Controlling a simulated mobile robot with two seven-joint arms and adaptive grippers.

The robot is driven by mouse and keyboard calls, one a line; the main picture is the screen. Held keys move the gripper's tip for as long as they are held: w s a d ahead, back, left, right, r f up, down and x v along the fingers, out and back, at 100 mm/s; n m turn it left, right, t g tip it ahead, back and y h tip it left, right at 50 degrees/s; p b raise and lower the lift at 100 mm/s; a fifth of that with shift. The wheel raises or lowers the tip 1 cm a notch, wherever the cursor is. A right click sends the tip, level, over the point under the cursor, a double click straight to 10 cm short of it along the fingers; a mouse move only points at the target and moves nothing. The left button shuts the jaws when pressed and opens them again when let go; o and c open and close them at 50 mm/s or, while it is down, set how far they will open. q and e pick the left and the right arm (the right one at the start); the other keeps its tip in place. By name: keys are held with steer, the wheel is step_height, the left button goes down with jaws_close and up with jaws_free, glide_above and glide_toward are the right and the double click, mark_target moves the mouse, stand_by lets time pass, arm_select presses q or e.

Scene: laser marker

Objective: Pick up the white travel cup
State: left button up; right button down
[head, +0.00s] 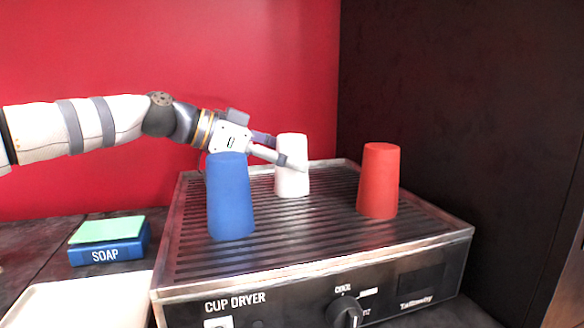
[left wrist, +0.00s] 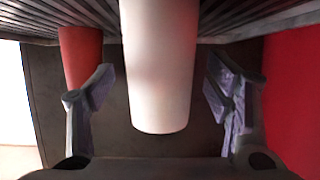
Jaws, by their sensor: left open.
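The white travel cup (head: 292,182) stands upside down on the ribbed top of the cup dryer (head: 190,262), toward the back in the head view. My left gripper (head: 287,151) reaches in from the left at the cup, one finger crossing in front of it. In the left wrist view the white cup (left wrist: 160,65) lies between the two open fingers of the gripper (left wrist: 160,100), with a gap on each side. The fingers do not appear to touch it. My right gripper is not in view.
A blue cup (head: 231,200) stands in front of and below my left gripper. A red cup (head: 379,182) stands to the right, also seen in the left wrist view (left wrist: 80,55). A red wall is behind.

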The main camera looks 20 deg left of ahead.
arm_select(q)
steer(key=shift+w+d+f, duration=0.2)
steer(key=shift+w+d, duration=0.1)
steer(key=shift+d, duration=0.1)
steer(key=c, duration=1.4)
